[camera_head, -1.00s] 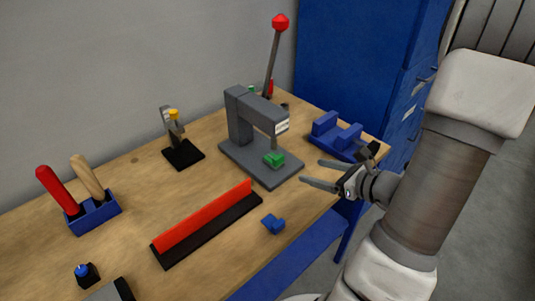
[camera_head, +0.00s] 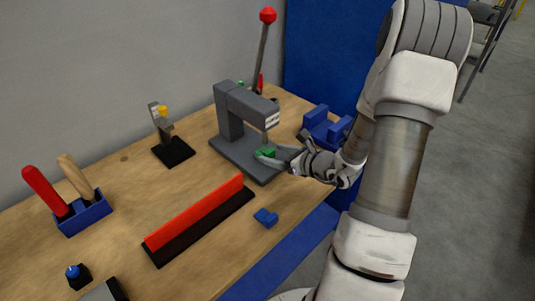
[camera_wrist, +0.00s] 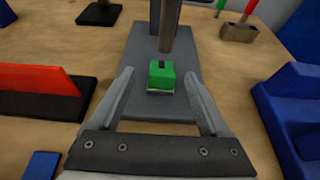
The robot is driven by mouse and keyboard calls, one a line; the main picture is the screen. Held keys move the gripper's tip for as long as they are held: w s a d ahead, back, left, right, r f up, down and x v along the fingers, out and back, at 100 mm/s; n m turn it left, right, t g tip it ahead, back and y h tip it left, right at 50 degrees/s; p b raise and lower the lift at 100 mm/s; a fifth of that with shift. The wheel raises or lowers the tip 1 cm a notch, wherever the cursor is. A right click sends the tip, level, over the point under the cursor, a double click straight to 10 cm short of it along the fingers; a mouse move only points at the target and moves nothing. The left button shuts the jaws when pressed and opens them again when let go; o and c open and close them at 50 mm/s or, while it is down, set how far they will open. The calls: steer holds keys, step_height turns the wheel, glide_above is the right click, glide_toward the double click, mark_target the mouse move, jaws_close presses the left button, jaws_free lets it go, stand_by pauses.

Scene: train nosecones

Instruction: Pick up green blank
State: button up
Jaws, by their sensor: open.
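The green blank (camera_wrist: 161,76) sits on the base of the grey press, under its ram, in the wrist view. It also shows in the head view (camera_head: 267,152), partly hidden by my gripper. The grey press (camera_head: 231,117) stands near the back of the bench. My gripper (camera_wrist: 160,82) is open in the wrist view, with one finger on each side of the blank and visible gaps between fingers and blank. In the head view my gripper (camera_head: 272,158) reaches in over the press base from the right.
A red and black bar (camera_head: 197,220) and a small blue piece (camera_head: 265,217) lie in front of the press. A blue block fixture (camera_head: 322,127) stands just right of it. The press ram (camera_wrist: 166,30) comes down right behind the blank. A tool holder (camera_head: 84,215) is far left.

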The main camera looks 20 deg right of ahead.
mark_target(271, 152)
steer(key=x, duration=0.3)
steer(key=shift+w+f, duration=0.1)
steer(key=shift+w, duration=0.2)
jaws_close()
